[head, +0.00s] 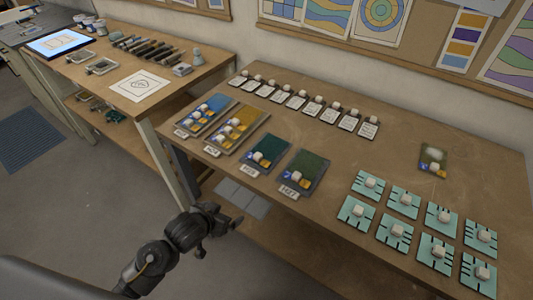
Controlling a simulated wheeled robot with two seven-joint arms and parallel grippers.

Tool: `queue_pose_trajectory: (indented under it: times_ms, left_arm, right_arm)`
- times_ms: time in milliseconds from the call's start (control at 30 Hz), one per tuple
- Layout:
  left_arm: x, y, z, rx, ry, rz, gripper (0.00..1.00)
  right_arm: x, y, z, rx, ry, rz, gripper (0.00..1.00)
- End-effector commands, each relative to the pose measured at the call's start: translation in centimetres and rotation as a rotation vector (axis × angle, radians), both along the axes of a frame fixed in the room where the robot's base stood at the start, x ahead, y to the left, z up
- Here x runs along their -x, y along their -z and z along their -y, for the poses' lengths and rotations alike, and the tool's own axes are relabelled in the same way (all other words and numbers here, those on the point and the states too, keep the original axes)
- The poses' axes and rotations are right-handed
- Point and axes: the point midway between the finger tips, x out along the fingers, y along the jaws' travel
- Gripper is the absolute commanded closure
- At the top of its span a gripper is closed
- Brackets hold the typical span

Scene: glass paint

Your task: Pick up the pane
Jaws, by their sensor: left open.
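Several flat coloured pieces that could be panes lie on the long wooden table (395,135). A single small green pane (428,168) with a white knob lies alone at the right rear. Blue (224,102), amber (258,112), teal (250,157) and dark green (316,162) panes lie in a row at the left, with labels in front. Pale teal square tiles (352,222) with white knobs lie in two rows at the front right. My left gripper (224,226) is open and empty, in front of the table's front edge, apart from every pane. My right gripper is out of view.
A row of small cards (310,109) with knobs lines the table's back. A second bench (205,75) at the left holds tools, a drawing sheet (140,94) and a tablet (60,42). The table's middle is clear. Pinned coloured designs (380,18) hang behind.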

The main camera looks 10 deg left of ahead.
Motion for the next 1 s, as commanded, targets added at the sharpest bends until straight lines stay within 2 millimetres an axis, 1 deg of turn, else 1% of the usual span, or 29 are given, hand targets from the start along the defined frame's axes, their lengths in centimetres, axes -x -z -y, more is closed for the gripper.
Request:
queue_pose_trajectory:
  times_ms: [33, 67, 100, 167, 200, 300, 400, 567, 667, 900, 1000]
  left_arm:
    - [0.0, -3.5, 0.6, 0.012, 0.018, 0.055, 0.02]
    - [0.1, -5.5, 1.0, 0.020, 0.028, 0.085, 0.02]
    - [0.0, -8.2, 1.5, 0.034, 0.043, 0.132, 0.02]
    - [-0.6, -12.3, 2.4, 0.062, 0.081, 0.220, 0.02]
    - [-1.1, -13.9, 2.8, 0.079, 0.101, 0.259, 0.02]
    - [-2.0, -16.3, 3.6, 0.116, 0.142, 0.324, 0.02]
    - [-2.6, -17.8, 4.1, 0.141, 0.171, 0.361, 0.02]
    - [-2.8, -18.5, 4.4, 0.161, 0.188, 0.378, 0.02]
    - [-3.1, -18.4, 4.6, 0.163, 0.187, 0.379, 0.02]
    - [-6.2, -17.0, 5.9, 0.163, 0.187, 0.379, 0.02]
    - [-7.1, -16.6, 6.3, 0.163, 0.186, 0.378, 0.02]
  right_arm:
    - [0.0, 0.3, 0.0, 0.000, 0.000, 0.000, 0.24]
    - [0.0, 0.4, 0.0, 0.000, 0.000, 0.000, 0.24]
    - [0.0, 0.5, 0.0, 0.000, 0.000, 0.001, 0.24]
    - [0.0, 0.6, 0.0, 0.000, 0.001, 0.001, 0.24]
    - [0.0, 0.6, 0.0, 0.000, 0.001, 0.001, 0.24]
    - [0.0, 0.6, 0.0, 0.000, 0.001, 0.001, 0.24]
    - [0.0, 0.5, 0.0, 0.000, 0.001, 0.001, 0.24]
    - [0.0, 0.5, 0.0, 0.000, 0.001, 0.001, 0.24]
    - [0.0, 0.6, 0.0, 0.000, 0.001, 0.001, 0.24]
    - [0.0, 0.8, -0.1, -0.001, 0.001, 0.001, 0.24]
    - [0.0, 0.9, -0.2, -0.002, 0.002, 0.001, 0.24]
